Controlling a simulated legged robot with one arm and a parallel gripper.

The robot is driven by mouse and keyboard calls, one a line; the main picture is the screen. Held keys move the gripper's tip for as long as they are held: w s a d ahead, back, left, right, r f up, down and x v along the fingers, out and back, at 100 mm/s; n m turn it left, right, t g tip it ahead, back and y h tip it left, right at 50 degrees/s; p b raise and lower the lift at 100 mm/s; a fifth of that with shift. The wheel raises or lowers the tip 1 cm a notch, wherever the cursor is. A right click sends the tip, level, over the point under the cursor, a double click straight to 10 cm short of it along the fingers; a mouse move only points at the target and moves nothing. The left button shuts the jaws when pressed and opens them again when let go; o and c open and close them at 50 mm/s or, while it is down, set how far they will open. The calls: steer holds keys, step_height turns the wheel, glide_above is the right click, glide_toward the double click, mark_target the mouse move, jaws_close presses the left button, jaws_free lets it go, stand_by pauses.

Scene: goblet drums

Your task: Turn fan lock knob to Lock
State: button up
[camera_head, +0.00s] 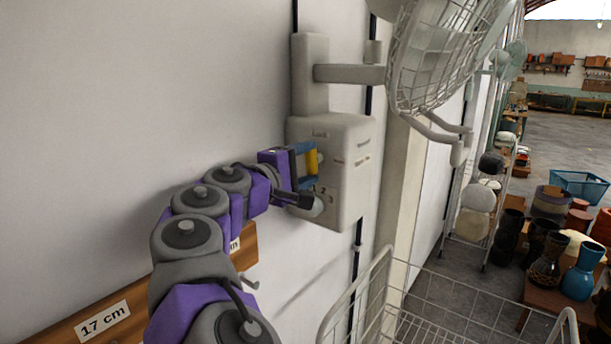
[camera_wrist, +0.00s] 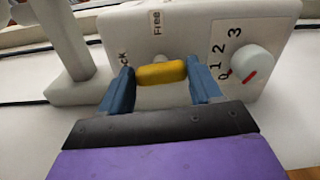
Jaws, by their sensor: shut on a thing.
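The fan's control box (camera_head: 350,150) is a pale box on the wall, below the fan. The lock knob (camera_wrist: 161,73) is a yellow bar on the box face; it also shows in the head view (camera_head: 311,161). My gripper (camera_head: 307,163) has its two blue fingers shut on the yellow knob, one on each side. In the wrist view my gripper (camera_wrist: 162,76) covers part of the box face. The label "Free" (camera_wrist: 156,22) is above the knob. A partly hidden label ending "ock" (camera_wrist: 123,57) is at its upper left, by the left finger.
A white speed dial (camera_wrist: 252,72) with red marks and numbers 0 to 3 is right of the knob. The caged fan (camera_head: 445,60) hangs above the box on an arm. A white wire basket (camera_head: 450,305) stands below. Drums and pots (camera_head: 545,260) fill the right.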

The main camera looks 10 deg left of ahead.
steer(key=shift+f+m+b, duration=0.3)
steer(key=shift+m+b, duration=0.15)
steer(key=shift+m, duration=0.15)
steer(key=o, duration=0.7)
steer(key=shift+c, duration=0.2)
steer(key=o, duration=0.4)
steer(key=shift+w+a, duration=0.15)
steer(key=shift+a, duration=0.05)
steer(key=shift+r, duration=0.15)
steer(key=shift+s, duration=0.2)
steer(key=shift+s+d, duration=0.1)
